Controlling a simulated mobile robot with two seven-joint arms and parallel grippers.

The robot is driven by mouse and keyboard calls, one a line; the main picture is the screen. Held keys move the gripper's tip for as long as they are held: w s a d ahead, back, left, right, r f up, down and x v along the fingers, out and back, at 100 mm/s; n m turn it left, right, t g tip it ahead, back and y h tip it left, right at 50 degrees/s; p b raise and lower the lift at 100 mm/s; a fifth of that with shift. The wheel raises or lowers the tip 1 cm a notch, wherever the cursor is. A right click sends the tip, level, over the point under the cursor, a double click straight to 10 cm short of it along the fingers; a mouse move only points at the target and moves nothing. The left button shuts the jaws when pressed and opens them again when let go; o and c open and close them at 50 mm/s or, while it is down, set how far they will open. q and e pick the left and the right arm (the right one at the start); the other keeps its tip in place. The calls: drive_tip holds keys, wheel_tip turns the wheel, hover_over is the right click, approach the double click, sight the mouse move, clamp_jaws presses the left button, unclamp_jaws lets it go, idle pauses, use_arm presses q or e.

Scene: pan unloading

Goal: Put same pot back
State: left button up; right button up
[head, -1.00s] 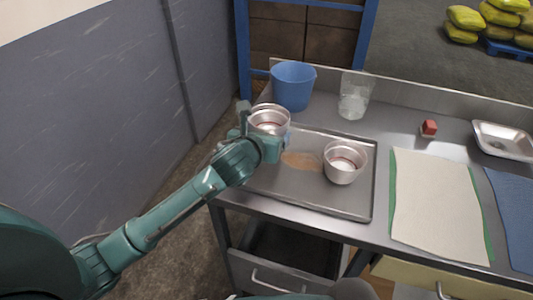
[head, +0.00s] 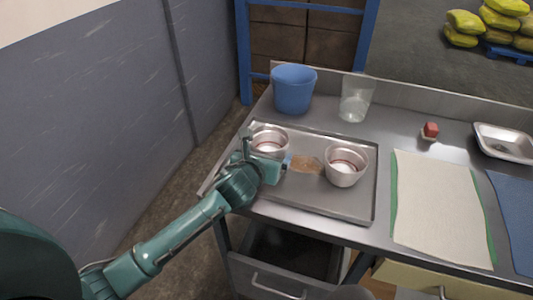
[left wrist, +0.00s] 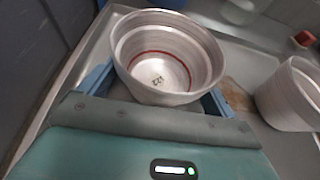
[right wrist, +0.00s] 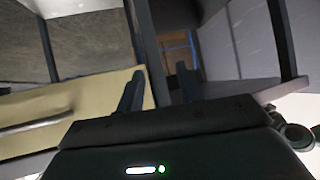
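One metal pot (head: 270,151) with a red line inside is at the left part of the metal tray (head: 340,206), on it or just above it. In the left wrist view the pot (left wrist: 165,75) fills the space between the blue fingers. My left gripper (head: 270,160) appears closed against its sides; the far finger contact is hidden by the pot. A second, similar pot (head: 343,178) stands upright on the tray to the right, and shows in the left wrist view (left wrist: 290,98). My right gripper (right wrist: 158,88) is empty, its fingers apart, away from the pots.
A brown patch (head: 306,164) lies on the tray between the pots. A blue bucket (head: 294,92) and a clear container (head: 355,100) stand behind. A beige cloth (head: 438,205), a red block (head: 430,130) and a small metal tray (head: 505,143) are to the right.

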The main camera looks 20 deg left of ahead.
use_arm(q)
drive_tip(key=shift+o, duration=0.8)
use_arm(e)
drive_tip(key=shift+s+f, duration=0.1)
drive_tip(key=shift+f, duration=0.05)
use_arm(q)
drive_tip(key=shift+s+r, duration=0.1)
drive_tip(key=shift+r, duration=0.05)
drive_tip(key=v, duration=1)
drive_tip(key=shift+s+r, duration=0.15)
drive_tip(key=shift+s, duration=0.05)
drive_tip(key=shift+s+r+p, duration=0.2)
drive_tip(key=shift+s+p, duration=0.1)
drive_tip(key=shift+s, duration=0.25)
use_arm(e)
drive_tip(key=shift+s+d, duration=0.1)
drive_tip(key=shift+d, duration=0.1)
